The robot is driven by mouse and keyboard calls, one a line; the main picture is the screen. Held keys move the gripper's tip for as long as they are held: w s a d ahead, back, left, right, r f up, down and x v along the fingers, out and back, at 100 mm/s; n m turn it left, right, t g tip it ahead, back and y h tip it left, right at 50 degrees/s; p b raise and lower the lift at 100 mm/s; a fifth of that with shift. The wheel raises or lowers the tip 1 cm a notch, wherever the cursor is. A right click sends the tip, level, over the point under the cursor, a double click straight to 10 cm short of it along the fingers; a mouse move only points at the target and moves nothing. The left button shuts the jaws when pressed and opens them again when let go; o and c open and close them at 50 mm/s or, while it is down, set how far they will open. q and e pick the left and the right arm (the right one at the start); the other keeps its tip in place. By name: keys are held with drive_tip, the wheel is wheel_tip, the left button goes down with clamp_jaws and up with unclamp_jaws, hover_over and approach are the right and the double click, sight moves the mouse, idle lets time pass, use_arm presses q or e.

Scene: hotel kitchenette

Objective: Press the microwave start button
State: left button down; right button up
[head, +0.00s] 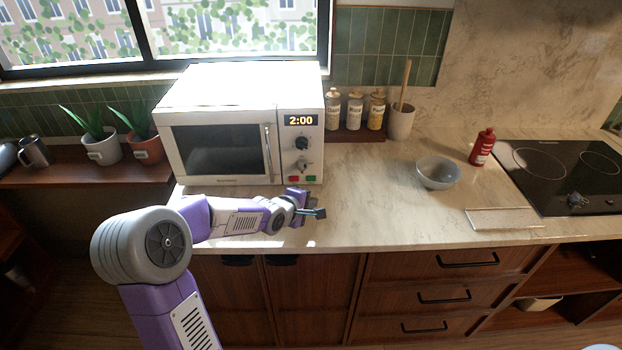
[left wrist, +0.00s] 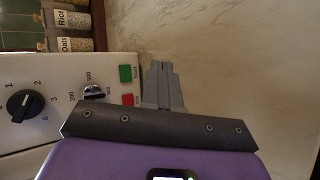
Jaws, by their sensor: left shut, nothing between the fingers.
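The white microwave (head: 225,135) stands on the counter with its door shut and its display (head: 300,120) reading 2:00. At the bottom of its control panel are a red button (head: 295,179) and a green start button (head: 311,179). In the left wrist view the green button (left wrist: 125,73) and red button (left wrist: 128,99) show beside my fingers. My left gripper (head: 318,213) is shut and empty, low in front of the panel's lower right corner. Its closed fingertips (left wrist: 162,72) appear right of the green button, apart from it. My right gripper is not in view.
Jars (head: 354,110) and a utensil crock (head: 400,122) stand behind, right of the microwave. A bowl (head: 438,173), red bottle (head: 482,147) and cooktop (head: 560,170) are farther right. The marble counter (head: 365,190) right of my gripper is clear.

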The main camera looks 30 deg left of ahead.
sight(311, 179)
use_arm(q)
drive_tip(key=w, duration=0.1)
drive_tip(key=w+a+p, duration=0.2)
drive_tip(key=w, duration=0.1)
drive_tip(key=shift+w+a+r, duration=0.1)
drive_tip(key=shift+a+r, duration=0.05)
drive_tip(key=shift+a, duration=0.1)
drive_tip(key=shift+w+a+p, duration=0.45)
drive_tip(key=shift+w+p, duration=0.1)
drive_tip(key=shift+w, duration=0.15)
drive_tip(key=shift+f, duration=0.2)
idle(1.1)
drive_tip(key=shift+w+a+p, duration=0.2)
drive_tip(key=shift+w+p, duration=0.15)
drive_tip(key=shift+p, duration=0.2)
